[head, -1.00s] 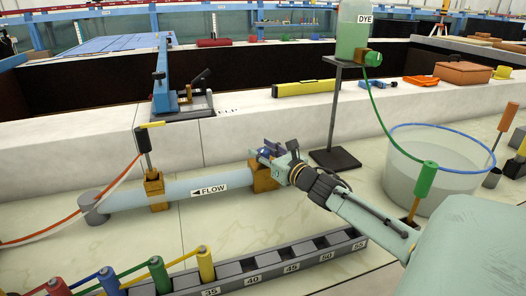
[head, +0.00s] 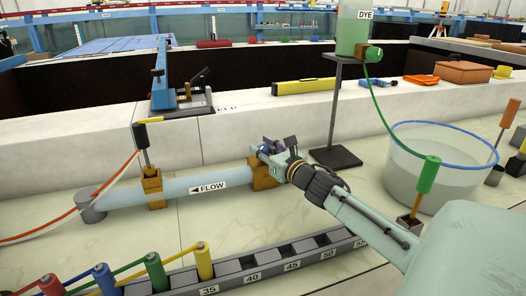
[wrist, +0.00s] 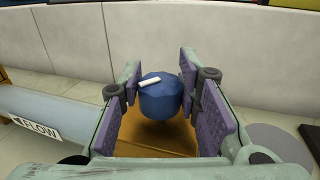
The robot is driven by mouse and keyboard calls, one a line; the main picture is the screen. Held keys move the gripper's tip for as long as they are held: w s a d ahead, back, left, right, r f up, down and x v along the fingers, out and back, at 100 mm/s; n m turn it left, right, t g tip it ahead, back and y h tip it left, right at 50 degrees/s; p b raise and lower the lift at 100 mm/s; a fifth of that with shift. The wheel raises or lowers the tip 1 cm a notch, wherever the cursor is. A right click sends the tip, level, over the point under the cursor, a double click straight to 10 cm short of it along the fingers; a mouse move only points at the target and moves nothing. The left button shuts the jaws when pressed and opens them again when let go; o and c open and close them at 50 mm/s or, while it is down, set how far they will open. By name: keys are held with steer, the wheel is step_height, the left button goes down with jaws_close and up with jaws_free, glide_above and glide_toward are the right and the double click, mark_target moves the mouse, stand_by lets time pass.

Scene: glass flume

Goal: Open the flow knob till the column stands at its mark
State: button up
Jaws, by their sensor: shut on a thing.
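The flow knob (wrist: 161,96) is a blue faceted knob with a white bar on its top, seen in the wrist view above an orange-brown block (wrist: 150,142). That block (head: 264,175) sits at the right end of the pale blue pipe (head: 100,200), whose label reads FLOW with an arrow to the left. My gripper (wrist: 162,98) is shut on the knob, its purple pads on either side of it. In the head view my gripper (head: 272,149) reaches in from the right and largely hides the knob. I cannot make out a column with its mark.
A black stand (head: 335,157) with a green dye bottle (head: 354,35) rises behind my gripper. A clear bucket (head: 425,165) stands to the right. A numbered slotted rack (head: 300,243) lies in front. A pale wall (head: 250,125) runs behind the pipe.

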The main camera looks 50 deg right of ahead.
mark_target(263, 147)
steer(key=o, duration=1.2)
step_height(263, 147, up, 10)
steer(key=shift+f, duration=0.1)
stand_by(0.4)
